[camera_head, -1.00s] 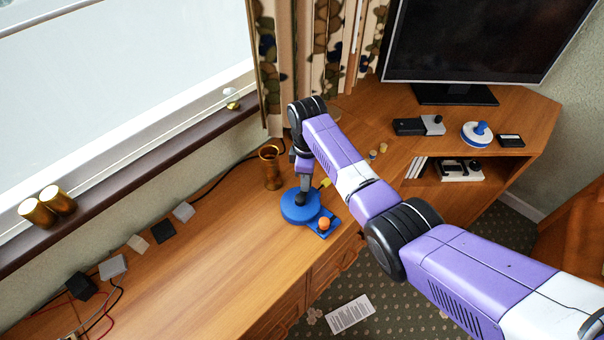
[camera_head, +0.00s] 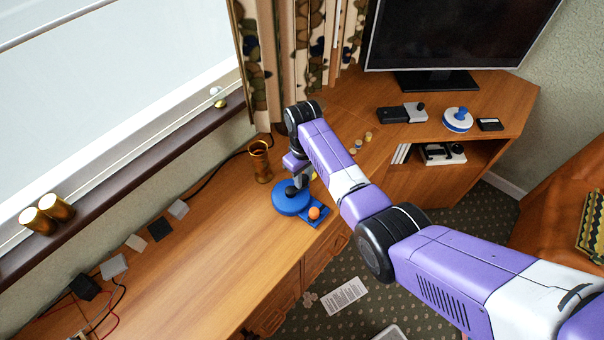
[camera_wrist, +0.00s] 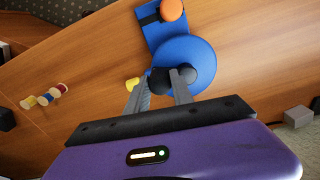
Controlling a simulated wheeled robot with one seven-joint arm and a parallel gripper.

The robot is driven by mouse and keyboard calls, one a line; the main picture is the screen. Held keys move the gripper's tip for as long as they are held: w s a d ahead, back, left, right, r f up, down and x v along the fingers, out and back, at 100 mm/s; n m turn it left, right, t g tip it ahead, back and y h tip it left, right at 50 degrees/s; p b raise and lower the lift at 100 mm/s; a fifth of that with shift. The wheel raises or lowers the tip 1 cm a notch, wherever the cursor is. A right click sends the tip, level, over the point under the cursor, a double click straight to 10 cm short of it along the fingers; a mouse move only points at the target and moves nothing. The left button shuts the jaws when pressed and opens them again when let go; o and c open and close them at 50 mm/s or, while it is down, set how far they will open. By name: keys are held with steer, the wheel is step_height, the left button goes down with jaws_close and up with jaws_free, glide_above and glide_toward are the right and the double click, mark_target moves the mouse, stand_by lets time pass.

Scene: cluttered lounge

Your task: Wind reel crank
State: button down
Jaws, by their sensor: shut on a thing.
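The reel is a blue round disc (camera_head: 288,203) joined to a blue rectangular plate (camera_head: 317,217) with an orange knob (camera_head: 315,213), lying on the wooden desk. In the wrist view the disc (camera_wrist: 196,52) is just beyond my fingertips, with the orange knob (camera_wrist: 171,9) at the top. My gripper (camera_wrist: 173,78) is shut on a dark knob at the disc's near side.
A brass vase (camera_head: 260,162) stands close behind the disc. A small yellow piece (camera_wrist: 132,84) is beside my left finger. Small spools (camera_head: 358,146) lie farther back. Grey and black blocks (camera_head: 159,229) line the window side. The front middle of the desk is clear.

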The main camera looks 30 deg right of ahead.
steer(key=shift+s, duration=0.1)
stand_by(0.5)
steer(key=c, duration=1.1)
jaws_free()
steer(key=shift+r, duration=0.1)
steer(key=shift+r+b, duration=0.5)
steer(key=shift+r, duration=3.35)
